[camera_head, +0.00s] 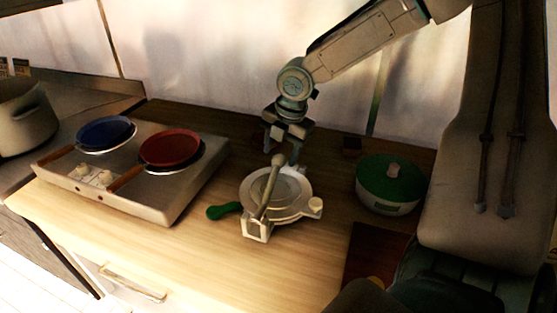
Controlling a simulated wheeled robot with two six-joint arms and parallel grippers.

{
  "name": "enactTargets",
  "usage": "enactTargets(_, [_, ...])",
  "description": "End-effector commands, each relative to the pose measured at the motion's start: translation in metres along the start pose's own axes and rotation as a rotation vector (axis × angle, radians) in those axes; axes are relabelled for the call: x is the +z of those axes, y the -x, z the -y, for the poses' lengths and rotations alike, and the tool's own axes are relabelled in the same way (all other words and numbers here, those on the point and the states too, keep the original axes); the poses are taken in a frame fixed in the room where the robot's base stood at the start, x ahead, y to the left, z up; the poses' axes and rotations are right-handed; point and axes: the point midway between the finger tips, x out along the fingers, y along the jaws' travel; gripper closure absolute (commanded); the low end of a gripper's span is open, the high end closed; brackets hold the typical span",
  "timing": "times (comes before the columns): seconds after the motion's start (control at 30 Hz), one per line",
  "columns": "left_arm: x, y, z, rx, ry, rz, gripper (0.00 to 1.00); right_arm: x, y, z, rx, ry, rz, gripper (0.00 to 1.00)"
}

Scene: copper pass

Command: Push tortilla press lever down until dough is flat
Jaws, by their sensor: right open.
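The tortilla press (300,208) stands on the wooden counter in the middle of the head view. The dough cannot be made out clearly on the plate. My left gripper is not in view.
A two-burner stove (170,203) with a blue pan (104,133) and a red pan (170,148) stands on the left. A green-lidded container (391,182) is right of the press. A green-ended utensil (222,211) lies beside the press. The front counter is clear.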

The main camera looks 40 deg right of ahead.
Motion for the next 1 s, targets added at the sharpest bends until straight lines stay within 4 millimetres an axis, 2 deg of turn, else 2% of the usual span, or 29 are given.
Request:
enactTargets(0.1, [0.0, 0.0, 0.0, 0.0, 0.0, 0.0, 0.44, 0.0, 0.023, -0.001, 0.006, -0.002, 0.0, 0.45])
enactTargets(0.2, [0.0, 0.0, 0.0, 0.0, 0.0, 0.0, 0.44, 0.0, 0.038, -0.001, 0.004, 0.0, 0.0, 0.45])
enactTargets(0.4, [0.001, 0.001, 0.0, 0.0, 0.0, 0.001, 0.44, 0.0, 0.058, 0.0, 0.002, -0.001, 0.0, 0.45])
enactTargets(1.0, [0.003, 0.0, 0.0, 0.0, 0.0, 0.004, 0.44, 0.0, 0.062, 0.0, 0.0, 0.0, -0.001, 0.45])
